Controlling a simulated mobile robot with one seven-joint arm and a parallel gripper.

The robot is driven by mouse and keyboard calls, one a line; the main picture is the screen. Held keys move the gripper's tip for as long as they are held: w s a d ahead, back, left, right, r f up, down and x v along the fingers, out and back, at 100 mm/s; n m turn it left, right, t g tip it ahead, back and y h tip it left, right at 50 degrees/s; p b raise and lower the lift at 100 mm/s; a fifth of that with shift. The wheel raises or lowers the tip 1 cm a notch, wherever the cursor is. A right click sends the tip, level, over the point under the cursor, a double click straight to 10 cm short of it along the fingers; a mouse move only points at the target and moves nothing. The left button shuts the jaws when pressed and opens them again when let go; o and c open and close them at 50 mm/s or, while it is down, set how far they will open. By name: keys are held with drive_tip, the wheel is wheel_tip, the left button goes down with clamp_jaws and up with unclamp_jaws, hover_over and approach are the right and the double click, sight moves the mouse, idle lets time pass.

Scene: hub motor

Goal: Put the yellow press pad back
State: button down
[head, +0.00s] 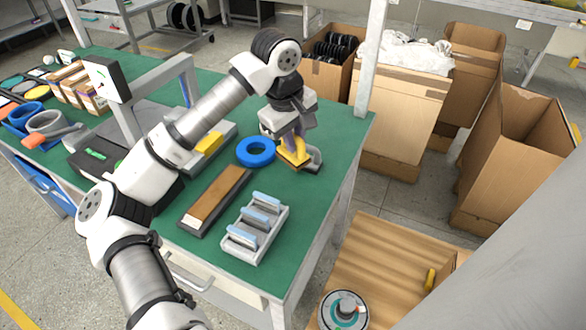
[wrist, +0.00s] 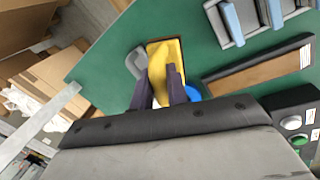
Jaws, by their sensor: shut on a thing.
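My gripper (head: 292,138) is low over the right end of the green bench and shut on a yellow pad (head: 293,158), taken as the press pad. In the wrist view the flat yellow pad (wrist: 166,52) shows between and beyond the dark fingers of my gripper (wrist: 160,84). A grey rounded piece (head: 315,159) is right beside the pad; I cannot tell whether they touch. Further left on the bench, a grey press-like device (head: 165,72) has another yellow block (head: 209,143) on its base, partly behind my arm.
A blue ring (head: 256,152) lies just left of my gripper. A dark tray with a brown strip (head: 215,200) and a grey rack with light-blue pieces (head: 256,225) are nearer the front. Cardboard boxes (head: 400,105) stand beyond the bench's right edge.

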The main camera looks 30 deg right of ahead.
wheel_tip(320, 180, down, 10)
drive_tip(key=shift+f+p, duration=0.1)
drive_tip(key=shift+p, duration=0.7)
drive_tip(key=shift+f, duration=0.15)
drive_tip(key=c, duration=1.4)
unclamp_jaws()
drive_tip(key=r+b, duration=0.1)
drive_tip(key=r, duration=0.2)
drive_tip(key=a+r+b, duration=0.1)
drive_tip(key=r, duration=0.3)
drive_tip(key=a+r+b, duration=0.1)
drive_tip(key=r, duration=0.3)
drive_tip(key=shift+s+a+r, duration=0.1)
drive_tip(key=shift+a+r, duration=0.05)
drive_tip(key=shift+r, duration=0.4)
